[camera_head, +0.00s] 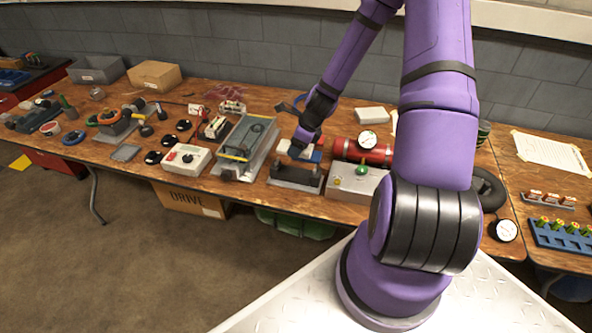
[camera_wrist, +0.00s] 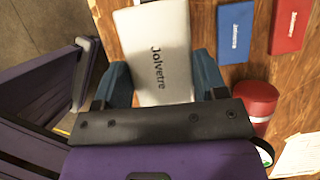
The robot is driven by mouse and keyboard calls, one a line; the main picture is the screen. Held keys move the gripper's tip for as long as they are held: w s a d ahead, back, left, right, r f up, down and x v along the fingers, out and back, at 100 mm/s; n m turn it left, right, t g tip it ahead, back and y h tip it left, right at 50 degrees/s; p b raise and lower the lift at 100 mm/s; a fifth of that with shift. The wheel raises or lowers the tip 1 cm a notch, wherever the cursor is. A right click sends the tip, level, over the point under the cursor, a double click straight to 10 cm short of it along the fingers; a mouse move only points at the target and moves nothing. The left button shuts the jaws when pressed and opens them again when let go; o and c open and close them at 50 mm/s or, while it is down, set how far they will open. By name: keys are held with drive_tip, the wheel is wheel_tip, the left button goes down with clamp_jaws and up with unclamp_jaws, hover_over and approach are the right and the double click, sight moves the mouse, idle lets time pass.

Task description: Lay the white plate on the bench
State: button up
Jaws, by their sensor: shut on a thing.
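In the head view my gripper (camera_head: 304,143) is low over the middle of the wooden bench (camera_head: 228,97), just behind a dark fixture with two posts (camera_head: 296,177). A small white part of the plate (camera_head: 296,153) shows there. I cannot tell whether the plate touches the bench.
A blue plate (camera_wrist: 235,33) and a red plate (camera_wrist: 290,26) lie beside the white plate in the wrist view.

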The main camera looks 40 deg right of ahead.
sight(294, 171)
drive_tip(key=shift+f, duration=4.6)
drive_tip(key=shift+f, duration=0.15)
drive_tip(key=o, duration=1)
drive_tip(key=shift+c, duration=0.2)
